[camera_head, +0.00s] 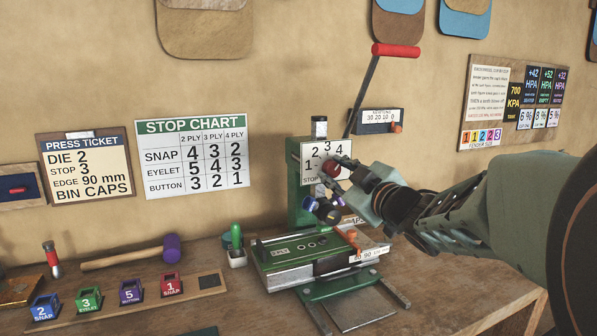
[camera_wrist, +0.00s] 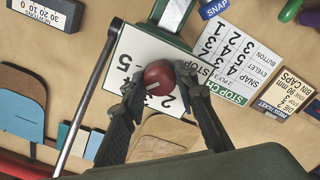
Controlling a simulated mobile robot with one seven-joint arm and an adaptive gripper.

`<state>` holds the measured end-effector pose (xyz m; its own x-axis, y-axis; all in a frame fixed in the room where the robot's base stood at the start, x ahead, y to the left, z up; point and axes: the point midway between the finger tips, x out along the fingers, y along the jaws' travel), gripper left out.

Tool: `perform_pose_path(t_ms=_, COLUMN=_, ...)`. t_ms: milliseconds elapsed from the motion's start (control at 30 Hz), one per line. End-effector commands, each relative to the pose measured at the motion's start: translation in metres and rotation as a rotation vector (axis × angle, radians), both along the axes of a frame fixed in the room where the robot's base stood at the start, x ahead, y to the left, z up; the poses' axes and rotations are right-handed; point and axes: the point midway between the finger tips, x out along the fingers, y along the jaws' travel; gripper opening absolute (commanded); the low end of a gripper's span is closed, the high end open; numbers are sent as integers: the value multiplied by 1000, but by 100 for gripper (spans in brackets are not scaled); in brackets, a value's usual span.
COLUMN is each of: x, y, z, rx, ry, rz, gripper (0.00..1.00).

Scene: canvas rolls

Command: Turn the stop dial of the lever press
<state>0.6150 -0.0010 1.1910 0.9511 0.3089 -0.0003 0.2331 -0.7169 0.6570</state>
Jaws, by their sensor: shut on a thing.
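The green lever press (camera_head: 305,205) stands on the bench against the wall. Its white STOP plate (camera_head: 311,151) shows numbers around a red round dial knob (camera_head: 330,168). My gripper (camera_head: 338,172) reaches in from the right and is shut on the knob. In the wrist view the red knob (camera_wrist: 158,74) sits between the two dark fingers of my gripper (camera_wrist: 160,84), one on each side. A pale mark shows on the knob, but the number it points to is unclear. My fingers hide part of the plate (camera_wrist: 124,58).
The press's lever (camera_head: 365,95) with a red handle rises above my gripper. The press ticket (camera_head: 86,167) reads STOP 3. A stop chart (camera_head: 194,157) hangs beside it. Coloured dies (camera_head: 88,300) and a mallet (camera_head: 171,248) lie on the bench at left.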

Motion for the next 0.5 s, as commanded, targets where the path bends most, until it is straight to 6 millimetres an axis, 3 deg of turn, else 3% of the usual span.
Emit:
perform_pose_path(t_ms=200, x=0, y=0, z=1, rx=2, ry=-2, rz=1, gripper=45)
perform_pose_path(t_ms=500, x=0, y=0, z=1, rx=12, ry=2, rz=0, gripper=45)
